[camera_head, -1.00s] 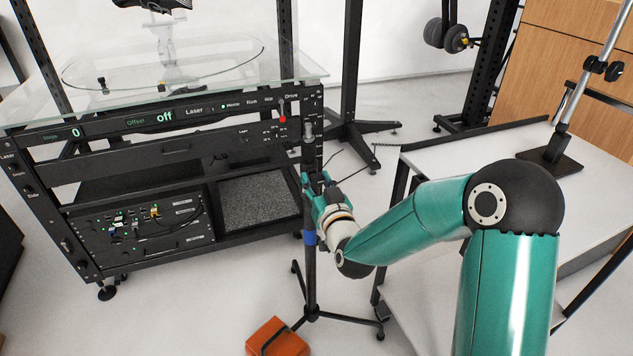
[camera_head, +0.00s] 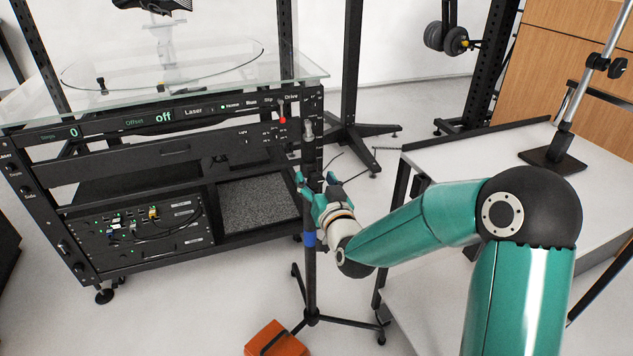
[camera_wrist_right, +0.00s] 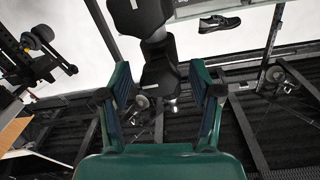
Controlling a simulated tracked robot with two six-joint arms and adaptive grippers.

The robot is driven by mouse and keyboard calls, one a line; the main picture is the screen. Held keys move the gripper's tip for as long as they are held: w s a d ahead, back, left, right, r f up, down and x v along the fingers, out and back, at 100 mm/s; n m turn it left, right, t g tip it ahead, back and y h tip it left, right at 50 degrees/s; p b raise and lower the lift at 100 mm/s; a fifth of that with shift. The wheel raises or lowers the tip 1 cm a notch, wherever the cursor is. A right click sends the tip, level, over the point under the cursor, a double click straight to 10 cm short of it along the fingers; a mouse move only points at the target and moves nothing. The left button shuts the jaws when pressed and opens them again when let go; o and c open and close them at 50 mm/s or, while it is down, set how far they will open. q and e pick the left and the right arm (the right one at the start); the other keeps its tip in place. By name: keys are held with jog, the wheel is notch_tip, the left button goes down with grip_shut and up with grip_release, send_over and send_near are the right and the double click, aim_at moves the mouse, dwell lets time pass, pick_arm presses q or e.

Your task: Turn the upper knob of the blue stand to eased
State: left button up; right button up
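The blue stand is a slim black pole on a tripod base, with a blue band (camera_head: 309,239) partway up, seen in the head view. My right gripper (camera_head: 315,181) is at the pole above the blue band, with its fingers spread to either side. In the right wrist view my right gripper (camera_wrist_right: 160,78) is open, and a black fitting (camera_wrist_right: 158,76) of the stand shows between its fingers, with gaps on both sides. I cannot make out the upper knob's setting, and the gripper partly hides that part of the stand. My left gripper is not in view.
A black turntable rack (camera_head: 175,152) with a glass top stands left of the stand. A white table (camera_head: 470,160) is at the right, near my right arm. An orange bag (camera_head: 275,340) lies by the tripod's feet. Floor is clear in front of the rack.

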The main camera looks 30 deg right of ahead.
jog(key=v, duration=0.7)
jog(key=shift+s, duration=0.25)
jog(key=shift+a+f, duration=0.1)
jog(key=shift+a, duration=0.05)
